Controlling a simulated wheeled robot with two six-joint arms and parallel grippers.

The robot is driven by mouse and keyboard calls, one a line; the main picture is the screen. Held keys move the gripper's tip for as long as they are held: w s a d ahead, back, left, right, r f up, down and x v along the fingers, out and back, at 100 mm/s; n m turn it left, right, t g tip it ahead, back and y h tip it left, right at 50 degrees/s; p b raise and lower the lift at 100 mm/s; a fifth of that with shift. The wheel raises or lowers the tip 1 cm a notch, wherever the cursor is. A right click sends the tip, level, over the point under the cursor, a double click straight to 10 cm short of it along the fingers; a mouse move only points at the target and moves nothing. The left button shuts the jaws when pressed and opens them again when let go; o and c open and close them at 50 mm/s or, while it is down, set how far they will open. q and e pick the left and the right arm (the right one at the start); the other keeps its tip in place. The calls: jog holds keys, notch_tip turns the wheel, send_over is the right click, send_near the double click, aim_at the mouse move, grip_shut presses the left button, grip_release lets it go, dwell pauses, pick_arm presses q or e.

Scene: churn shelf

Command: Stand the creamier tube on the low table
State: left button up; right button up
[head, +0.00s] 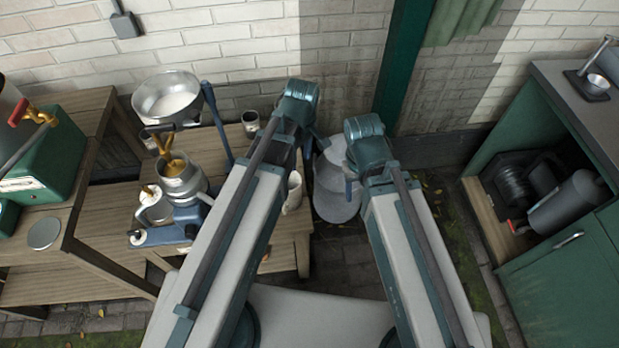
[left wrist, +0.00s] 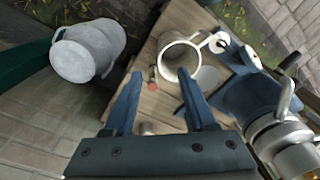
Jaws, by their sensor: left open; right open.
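No thing in view is clearly recognisable as the creamier tube. The low wooden table (head: 112,215) stands left of centre in the head view, and its planks (left wrist: 178,22) show in the left wrist view. A pale mug-like vessel (head: 293,192) stands near its right end; the vessel (left wrist: 180,58) also shows in the left wrist view. My left gripper (head: 318,142) is open above the area by the table's right end, its fingers (left wrist: 159,74) apart and empty. My right gripper (head: 350,188) is open near the grey churn, its fingers partly hidden.
A grey lidded churn (head: 336,205) stands on the ground right of the table. A cream separator (head: 180,185), a milk bowl (head: 168,98) and small cups (head: 250,122) crowd the table. A green cabinet (head: 565,265) with an open shelf stands right. A brick wall (head: 235,40) closes the back.

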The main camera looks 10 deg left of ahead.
pick_arm(q)
jog(key=s+d+m, duration=0.4)
jog(key=s+m, duration=0.4)
jog(key=m, duration=0.6)
jog(key=shift+s+d+m+y, duration=0.3)
jog(key=shift+d+m, duration=0.05)
jog(key=shift+m, duration=0.05)
jog(key=shift+r, duration=0.1)
notch_tip(320, 180, up, 5)
jog(key=p, duration=0.4)
jog(key=shift+f+p, duration=0.2)
jog(key=shift+p, duration=0.15)
